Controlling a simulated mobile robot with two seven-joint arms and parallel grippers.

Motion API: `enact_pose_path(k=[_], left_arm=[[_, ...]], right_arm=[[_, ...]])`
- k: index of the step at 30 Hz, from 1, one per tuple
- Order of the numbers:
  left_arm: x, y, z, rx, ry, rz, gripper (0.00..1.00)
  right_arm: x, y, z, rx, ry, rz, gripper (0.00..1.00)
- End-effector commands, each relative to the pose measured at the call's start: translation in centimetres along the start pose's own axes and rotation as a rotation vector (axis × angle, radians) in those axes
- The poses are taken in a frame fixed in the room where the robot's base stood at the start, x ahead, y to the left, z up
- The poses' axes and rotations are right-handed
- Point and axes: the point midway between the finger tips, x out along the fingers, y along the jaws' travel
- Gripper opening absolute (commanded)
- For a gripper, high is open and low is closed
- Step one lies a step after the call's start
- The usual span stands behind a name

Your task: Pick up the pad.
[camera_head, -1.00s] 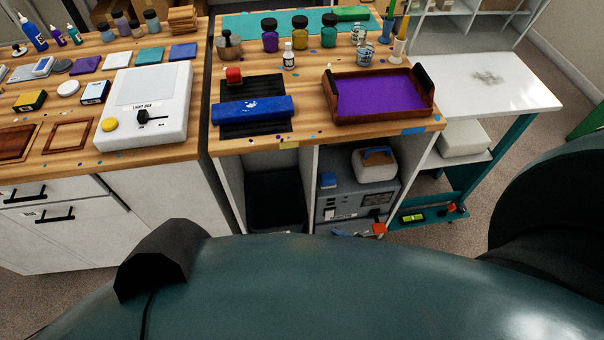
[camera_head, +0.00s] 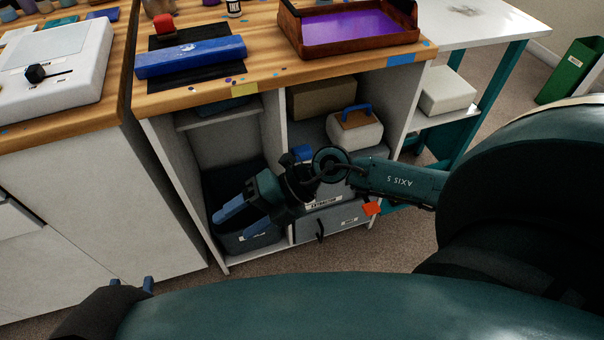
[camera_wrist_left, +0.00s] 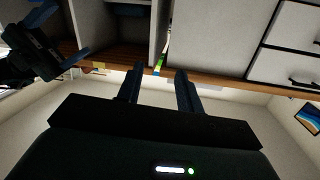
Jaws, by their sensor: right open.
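I cannot tell for sure which thing is the pad. A white, rounded block with a tan top and a blue handle (camera_head: 355,132) sits in the right compartment under the workbench, and a small blue block (camera_head: 302,153) is beside it to the left. My right gripper (camera_head: 232,220) is open and empty in front of the left compartment, left of and below both. My left gripper (camera_head: 132,284) is low at the left, with only its blue fingertips showing. In the left wrist view its fingers (camera_wrist_left: 160,88) are apart with nothing between them.
A dark bin (camera_head: 222,185) stands in the left compartment and a grey extractor box (camera_head: 325,215) in the right. The bench top (camera_head: 270,75) carries a blue bar (camera_head: 190,57) and a purple-filled tray (camera_head: 350,53). A white side table (camera_head: 470,20) stands at the right.

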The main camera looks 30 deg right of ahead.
Motion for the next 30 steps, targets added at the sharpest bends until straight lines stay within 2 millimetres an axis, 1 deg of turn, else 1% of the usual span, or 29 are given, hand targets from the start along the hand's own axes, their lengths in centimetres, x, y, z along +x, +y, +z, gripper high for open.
enact_pose_path(k=[1,2,3,5,6,9,12,15,17,20,27,30], left_arm=[[0.2,0.6,2.5,0.012,0.04,0.005,0.36],[0.2,0.8,2.8,0.018,0.062,0.008,0.36],[0.2,1.1,3.1,0.026,0.093,0.012,0.36],[0.2,1.4,3.5,0.037,0.134,0.017,0.36],[0.1,1.7,3.6,0.043,0.158,0.02,0.36],[-0.1,2.1,3.9,0.054,0.208,0.026,0.36],[-0.2,2.3,3.8,0.063,0.239,0.03,0.36],[-0.3,2.4,3.6,0.066,0.253,0.032,0.36],[-0.3,2.4,3.5,0.065,0.257,0.033,0.36],[-0.2,2.4,3.4,0.057,0.261,0.034,0.36],[0.0,2.5,3.6,0.03,0.276,0.04,0.36],[0.0,2.6,3.5,0.017,0.283,0.043,0.36]], right_arm=[[0.4,-5.3,1.6,-0.08,-0.016,-0.156,0.65],[0.0,-7.3,2.6,-0.116,-0.031,-0.248,0.65],[-0.9,-9.9,4.0,-0.158,-0.059,-0.368,0.65],[-2.7,-13.3,6.2,-0.203,-0.113,-0.538,0.65],[-4.1,-15.1,7.6,-0.225,-0.156,-0.64,0.65],[-7.6,-18.0,10.6,-0.256,-0.264,-0.841,0.65],[-10.3,-19.3,12.4,-0.266,-0.346,-0.965,0.65],[-11.7,-19.6,13.3,-0.268,-0.388,-1.019,0.65],[-11.9,-19.5,14.0,-0.268,-0.398,-1.028,0.65],[-11.9,-19.3,15.7,-0.266,-0.399,-1.026,0.65],[-11.7,-19.0,20.9,-0.266,-0.395,-1.024,0.65],[-11.8,-18.9,22.8,-0.267,-0.394,-1.024,0.65]])
